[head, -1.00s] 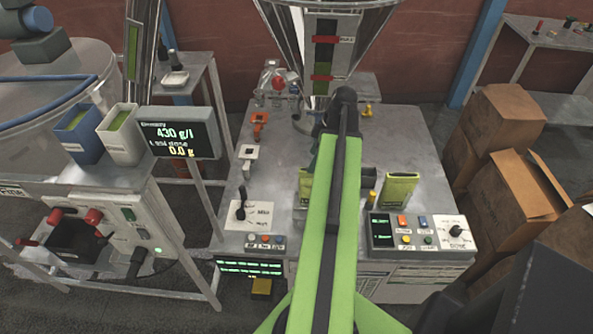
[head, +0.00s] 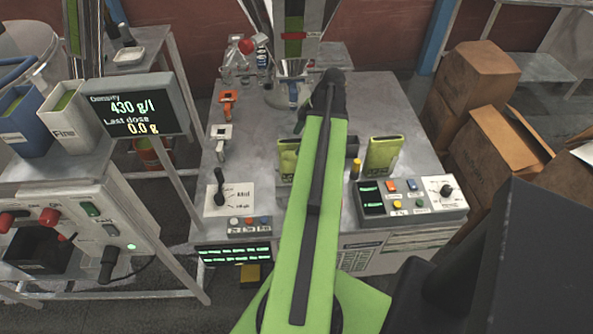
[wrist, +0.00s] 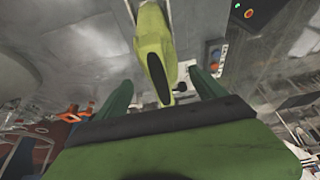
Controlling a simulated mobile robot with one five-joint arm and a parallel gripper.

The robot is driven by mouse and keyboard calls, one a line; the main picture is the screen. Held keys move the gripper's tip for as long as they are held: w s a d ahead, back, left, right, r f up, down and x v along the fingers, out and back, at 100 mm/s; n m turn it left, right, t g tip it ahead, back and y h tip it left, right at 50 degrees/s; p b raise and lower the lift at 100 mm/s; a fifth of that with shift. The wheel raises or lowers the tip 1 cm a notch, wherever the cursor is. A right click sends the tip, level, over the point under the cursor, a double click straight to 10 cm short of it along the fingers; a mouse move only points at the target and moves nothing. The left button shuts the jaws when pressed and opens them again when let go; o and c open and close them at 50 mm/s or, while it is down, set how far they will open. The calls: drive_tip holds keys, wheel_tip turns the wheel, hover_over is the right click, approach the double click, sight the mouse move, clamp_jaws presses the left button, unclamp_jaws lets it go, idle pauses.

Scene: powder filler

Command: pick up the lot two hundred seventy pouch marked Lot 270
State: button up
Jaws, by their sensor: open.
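Two yellow-green pouches stand upright on the grey machine top in the head view. The left pouch (head: 287,163) is partly hidden by my arm; the right pouch (head: 383,155) stands clear behind a button panel. I cannot read a lot number on either. In the wrist view, my gripper (wrist: 160,86) is open, its two green fingers apart.
A button panel (head: 412,198) sits at the top's front right, and a lever plate (head: 230,198) at its front left. The density display (head: 135,108) stands left. Cardboard boxes (head: 500,145) lie right.

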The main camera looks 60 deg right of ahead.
sight(293, 152)
drive_tip(key=shift+x, duration=0.95)
drive_tip(key=b+x, duration=0.5)
drive_tip(key=shift+s+d, duration=0.1)
drive_tip(key=shift+f, duration=0.25)
clamp_jaws()
